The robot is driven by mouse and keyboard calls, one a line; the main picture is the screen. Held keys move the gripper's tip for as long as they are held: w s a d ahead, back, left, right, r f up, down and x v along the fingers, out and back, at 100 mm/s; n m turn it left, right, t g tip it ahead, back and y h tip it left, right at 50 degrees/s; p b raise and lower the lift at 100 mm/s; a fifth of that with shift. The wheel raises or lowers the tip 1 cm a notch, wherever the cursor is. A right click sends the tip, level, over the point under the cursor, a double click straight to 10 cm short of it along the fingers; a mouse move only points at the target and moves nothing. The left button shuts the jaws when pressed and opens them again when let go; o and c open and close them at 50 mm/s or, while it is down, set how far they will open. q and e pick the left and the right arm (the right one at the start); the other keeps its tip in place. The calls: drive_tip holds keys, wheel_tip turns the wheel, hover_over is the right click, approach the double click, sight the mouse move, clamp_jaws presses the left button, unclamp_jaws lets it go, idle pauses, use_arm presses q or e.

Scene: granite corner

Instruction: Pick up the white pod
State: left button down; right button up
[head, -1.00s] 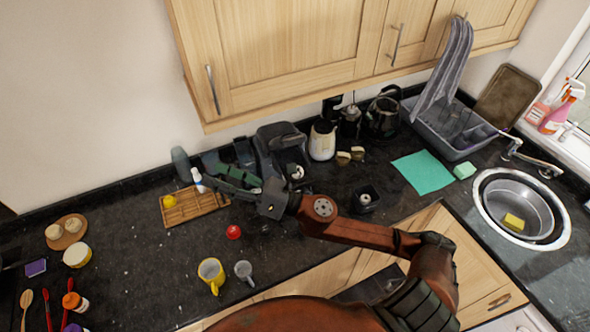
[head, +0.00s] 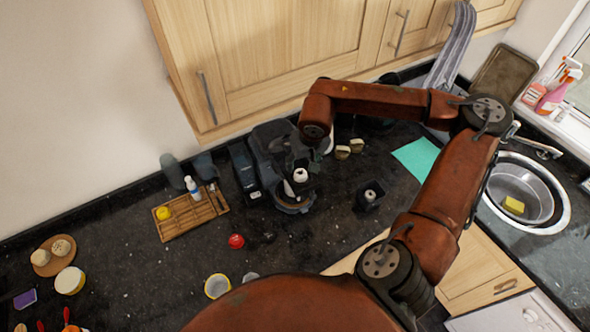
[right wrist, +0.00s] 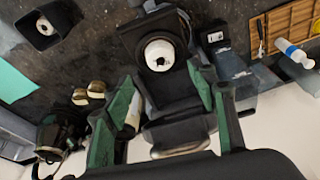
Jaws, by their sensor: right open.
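A small white pod (head: 300,175) shows at the dark coffee machine (head: 286,203). It also shows in the right wrist view as a round white piece (right wrist: 160,54) with a dark centre. A second white piece sits in a black square holder (head: 368,207) to the right. My right gripper (head: 309,160) is over the coffee machine, partly hidden behind my own arm link. In the right wrist view my right gripper (right wrist: 162,78) has its green-sided fingers spread, with the pod ahead between them and clear of both. My left gripper is not in view.
A wooden tray (head: 205,222) with a yellow piece and a white bottle (head: 192,187) stands left of the machine. A red piece (head: 236,241) lies in front. A green cloth (head: 415,157) and the sink (head: 522,190) are to the right. Wall cabinets (head: 270,45) overhang the counter.

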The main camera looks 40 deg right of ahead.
sight(301, 173)
drive_tip(key=shift+s+f, duration=0.25)
drive_tip(key=shift+f, duration=0.4)
drive_tip(key=shift+w+f+p, duration=0.35)
drive_tip(key=shift+f+p, duration=0.15)
drive_tip(key=shift+f, duration=0.15)
drive_tip(key=shift+w+f+p, duration=0.3)
drive_tip(key=shift+f+p, duration=0.15)
drive_tip(key=shift+f, duration=0.15)
drive_tip(key=shift+x, duration=1.05)
drive_tip(key=shift+f, duration=0.2)
drive_tip(key=shift+c, duration=1.1)
drive_tip(key=shift+s, duration=0.1)
drive_tip(key=c, duration=0.5)
drive_tip(key=shift+c, duration=0.8)
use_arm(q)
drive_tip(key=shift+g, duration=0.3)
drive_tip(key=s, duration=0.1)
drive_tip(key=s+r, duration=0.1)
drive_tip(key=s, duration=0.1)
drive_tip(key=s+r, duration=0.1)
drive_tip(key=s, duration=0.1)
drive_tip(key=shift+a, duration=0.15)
use_arm(e)
drive_tip(key=shift+c, duration=0.5)
